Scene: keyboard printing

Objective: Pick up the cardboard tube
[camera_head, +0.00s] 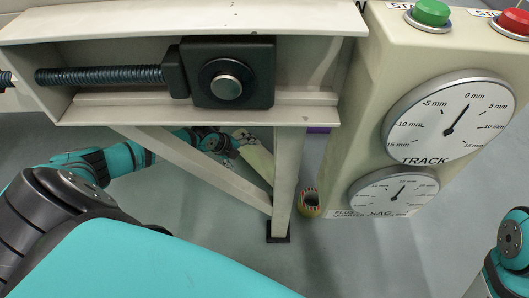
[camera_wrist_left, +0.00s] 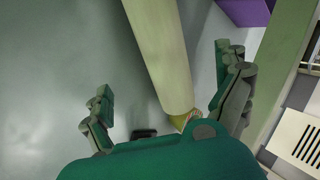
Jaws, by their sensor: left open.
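A long cream tube, which looks like the cardboard tube (camera_head: 260,162), is under the machine's beam and partly behind its frame. In the left wrist view the tube (camera_wrist_left: 165,60) runs from the top edge down to an end near the middle. My left gripper (camera_head: 238,143) is behind the diagonal brace, at the tube's upper visible part. In the left wrist view the open fingers (camera_wrist_left: 163,72) lie on either side of the tube, with gaps on both sides. My right gripper is out of view.
A machine leg (camera_head: 288,170) and diagonal brace (camera_head: 190,158) stand close to the left gripper. The gauge cabinet (camera_head: 365,85) is at right. A purple object (camera_wrist_left: 245,11) lies beyond; grey floor is open at left.

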